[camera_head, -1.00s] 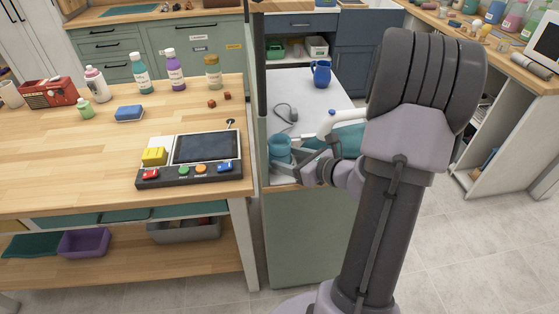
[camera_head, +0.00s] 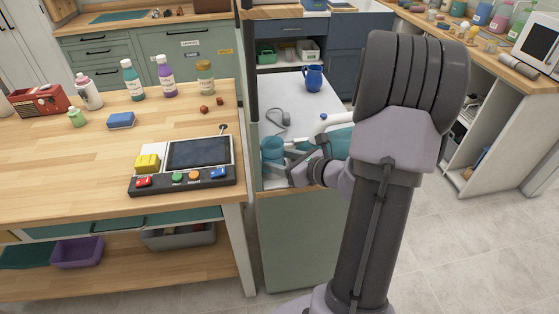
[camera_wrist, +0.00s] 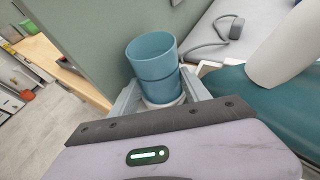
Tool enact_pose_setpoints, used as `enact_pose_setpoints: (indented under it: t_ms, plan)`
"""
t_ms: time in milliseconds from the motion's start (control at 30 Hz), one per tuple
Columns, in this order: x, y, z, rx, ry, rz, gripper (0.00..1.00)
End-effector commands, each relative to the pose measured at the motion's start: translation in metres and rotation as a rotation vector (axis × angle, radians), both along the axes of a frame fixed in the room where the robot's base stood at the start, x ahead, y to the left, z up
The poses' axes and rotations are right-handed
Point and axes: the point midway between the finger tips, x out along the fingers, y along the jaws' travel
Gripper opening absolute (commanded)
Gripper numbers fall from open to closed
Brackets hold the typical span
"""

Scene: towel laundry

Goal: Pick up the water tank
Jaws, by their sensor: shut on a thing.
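The water tank (camera_head: 272,148) is an open-topped teal cylinder at the near left corner of the white-topped counter. In the wrist view the water tank (camera_wrist: 153,68) stands upright between the jaws, its open mouth showing. My gripper (camera_head: 287,160) is shut around its lower part; the wrist view shows a grey finger on each side of my gripper (camera_wrist: 163,95). I cannot tell whether the tank's base touches what is under it.
A teal appliance with a white handle (camera_head: 328,122) is right beside the tank. A grey hose-like item (camera_head: 279,120) and a blue jug (camera_head: 313,78) stand farther back on the white counter (camera_head: 283,90). A green-grey panel (camera_wrist: 100,40) rises close left of the tank.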

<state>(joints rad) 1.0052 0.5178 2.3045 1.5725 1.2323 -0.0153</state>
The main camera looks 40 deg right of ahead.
Motion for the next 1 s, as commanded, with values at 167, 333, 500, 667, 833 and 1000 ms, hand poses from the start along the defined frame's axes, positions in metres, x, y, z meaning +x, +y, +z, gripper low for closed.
enact_pose_setpoints:
  t_ms: [167,333,500,667,833,1000]
  plan:
    - [0.0,0.0,0.019,0.0,0.0,0.0,0.12]
    - [-0.008,0.001,0.028,0.002,0.001,-0.003,0.12]
    - [-0.028,0.007,0.027,0.002,0.001,-0.003,0.12]
    - [-0.053,0.013,0.027,0.003,0.0,-0.004,0.12]
    - [-0.083,0.021,0.028,0.002,0.0,-0.005,0.12]
    - [-0.109,0.028,0.029,0.004,0.001,-0.005,0.12]
